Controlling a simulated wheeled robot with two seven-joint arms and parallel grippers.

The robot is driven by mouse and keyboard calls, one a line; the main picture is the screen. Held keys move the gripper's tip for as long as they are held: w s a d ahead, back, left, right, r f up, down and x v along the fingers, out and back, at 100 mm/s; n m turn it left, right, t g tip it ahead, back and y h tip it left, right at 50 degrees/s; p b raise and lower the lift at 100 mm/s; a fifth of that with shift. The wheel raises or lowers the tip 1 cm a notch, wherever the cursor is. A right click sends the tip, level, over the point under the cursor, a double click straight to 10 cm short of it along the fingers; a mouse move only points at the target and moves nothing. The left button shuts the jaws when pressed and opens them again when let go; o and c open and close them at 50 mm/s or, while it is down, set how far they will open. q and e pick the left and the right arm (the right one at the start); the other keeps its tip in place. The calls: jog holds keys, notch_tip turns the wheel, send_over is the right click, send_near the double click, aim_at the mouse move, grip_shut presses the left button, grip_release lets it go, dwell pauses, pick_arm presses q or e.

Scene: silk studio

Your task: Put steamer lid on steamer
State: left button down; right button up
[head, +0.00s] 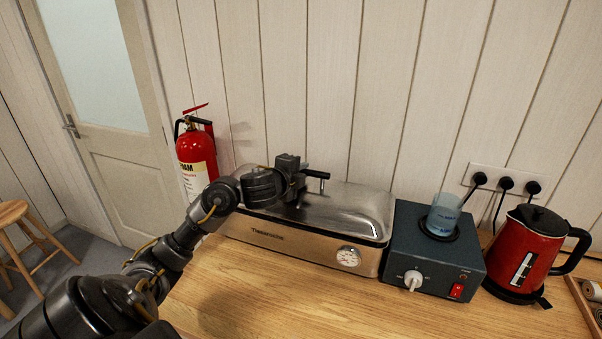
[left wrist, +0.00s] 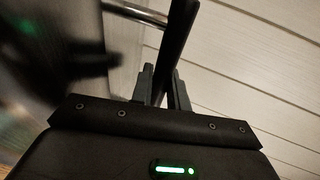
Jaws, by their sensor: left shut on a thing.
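The steamer (head: 300,243) is a long metallic box with a dial at its front right, standing on the wooden counter against the wall. The shiny steamer lid (head: 350,208) lies over its top; whether it is fully seated along the hidden left part I cannot tell. My left gripper (head: 302,180) is shut on the lid's dark handle (head: 318,175). The left wrist view shows the handle (left wrist: 177,45) between the gripper's fingers (left wrist: 160,88), with the blurred lid surface (left wrist: 50,60) at left. My right gripper is in neither view.
Right of the steamer stands a dark hotplate (head: 432,262) with a beaker (head: 443,215) on it, then a red kettle (head: 528,252). A fire extinguisher (head: 196,155) is behind at left. The counter (head: 330,305) in front is clear.

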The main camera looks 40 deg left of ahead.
pick_arm(q)
jog(key=shift+f+b, duration=0.4)
jog(key=shift+f, duration=0.1)
jog(key=c, duration=1.4)
grip_release()
jog(key=shift+o, duration=0.2)
jog(key=shift+r, duration=0.1)
jog(key=shift+r+p, duration=0.35)
jog(key=shift+p, duration=0.1)
jog(key=shift+r+p, duration=0.45)
jog(key=p+v, duration=0.3)
jog(key=v, duration=0.9)
jog(key=shift+f, duration=0.3)
